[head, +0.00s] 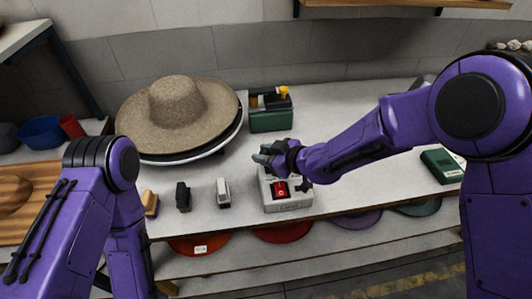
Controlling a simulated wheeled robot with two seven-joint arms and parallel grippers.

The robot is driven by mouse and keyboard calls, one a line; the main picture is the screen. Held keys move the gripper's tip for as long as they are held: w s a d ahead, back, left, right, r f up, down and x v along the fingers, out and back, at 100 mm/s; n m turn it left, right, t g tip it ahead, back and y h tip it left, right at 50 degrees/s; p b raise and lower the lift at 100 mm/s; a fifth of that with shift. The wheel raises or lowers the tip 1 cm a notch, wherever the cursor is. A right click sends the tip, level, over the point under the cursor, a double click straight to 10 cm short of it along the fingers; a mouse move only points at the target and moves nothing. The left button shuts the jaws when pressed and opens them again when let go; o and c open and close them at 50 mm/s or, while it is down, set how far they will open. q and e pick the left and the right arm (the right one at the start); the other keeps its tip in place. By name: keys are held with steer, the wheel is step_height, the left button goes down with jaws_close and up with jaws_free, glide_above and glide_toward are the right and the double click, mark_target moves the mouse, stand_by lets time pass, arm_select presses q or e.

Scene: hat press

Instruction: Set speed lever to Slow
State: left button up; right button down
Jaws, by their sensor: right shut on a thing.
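A grey control box (288,204) with a red switch (280,188) on its face stands near the front edge of the workbench. My right gripper (281,163) reaches in from the right and is at the upper part of the box, shut on the speed lever. The lever itself is mostly hidden by the fingers, so its exact setting and the labels cannot be read. My left arm comes in at the lower left and hangs down in front of the bench; its gripper is not in view.
A wide straw hat (177,108) lies on the press at the left. A green toolbox (270,112) stands behind the control box. Several small brush-like blocks (183,197) line the front left. A green box (442,165) lies at right. Coloured hats (283,232) lie on the shelf below.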

steer(key=shift+a+r, duration=0.1)
steer(key=shift+a, duration=0.05)
steer(key=c, duration=1)
jaws_free()
steer(key=shift+c, duration=0.2)
steer(key=shift+o, duration=0.6)
steer(key=shift+s+a, duration=0.1)
steer(key=b+v, duration=0.1)
steer(key=v, duration=0.9)
steer(key=shift+s+b, duration=0.15)
steer(key=shift+b, duration=0.15)
